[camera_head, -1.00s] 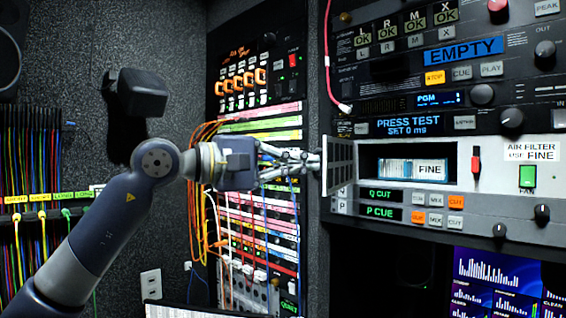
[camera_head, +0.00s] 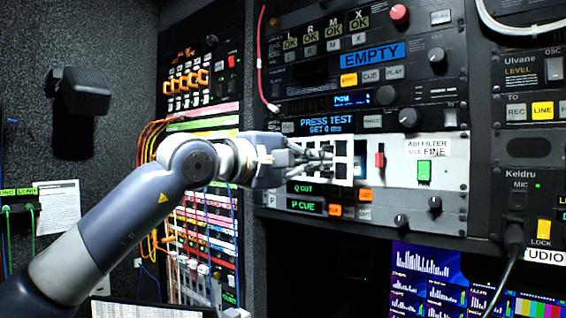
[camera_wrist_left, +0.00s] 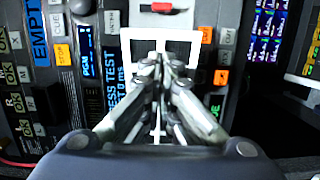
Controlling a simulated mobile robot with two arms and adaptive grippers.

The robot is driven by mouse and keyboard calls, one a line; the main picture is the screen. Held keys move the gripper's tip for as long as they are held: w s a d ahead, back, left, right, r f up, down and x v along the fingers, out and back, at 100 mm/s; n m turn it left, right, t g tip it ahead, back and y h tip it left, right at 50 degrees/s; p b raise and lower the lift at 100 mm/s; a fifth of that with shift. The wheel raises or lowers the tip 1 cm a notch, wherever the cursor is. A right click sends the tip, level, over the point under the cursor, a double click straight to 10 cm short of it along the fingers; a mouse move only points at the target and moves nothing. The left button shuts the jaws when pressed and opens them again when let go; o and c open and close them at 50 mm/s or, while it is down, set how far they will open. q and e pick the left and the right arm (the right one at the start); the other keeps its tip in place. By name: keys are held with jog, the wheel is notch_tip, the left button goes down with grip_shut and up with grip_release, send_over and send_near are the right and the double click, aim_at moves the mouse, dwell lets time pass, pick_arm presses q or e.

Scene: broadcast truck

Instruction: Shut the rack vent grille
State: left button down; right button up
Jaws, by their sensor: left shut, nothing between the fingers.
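The rack vent grille (camera_head: 343,147) is a pale slatted cover on the rack panel, hinged on its left. It stands at an angle over the slot, partly open, with a strip of the filter (camera_head: 360,166) showing past its right edge. My left gripper (camera_head: 322,160) is shut and empty, its fingertips at the front of the grille, seemingly touching it. In the left wrist view the shut fingertips (camera_wrist_left: 165,62) lie over the white grille frame (camera_wrist_left: 190,47). The fingers and wrist hide the grille's left part and hinge. My right gripper is not in view.
Lit buttons and knobs line the panels above and below. A patch bay with orange cables (camera_head: 150,140) stands behind my arm at left.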

aim_at(341, 160)
pick_arm(q)
jog(key=d, duration=0.1)
jog(key=d+b, duration=0.1)
jog(key=d, duration=0.1)
jog(key=shift+w+d, duration=0.25)
jog(key=shift+w, duration=0.1)
jog(key=shift+w+d+n+t+y, duration=0.3)
jog(key=shift+d+n+t+y, duration=0.2)
jog(key=shift+d+t, duration=0.1)
jog(key=shift+w+d+n+t+y+b, duration=0.25)
jog(key=shift+d+n+t+y+b, duration=0.05)
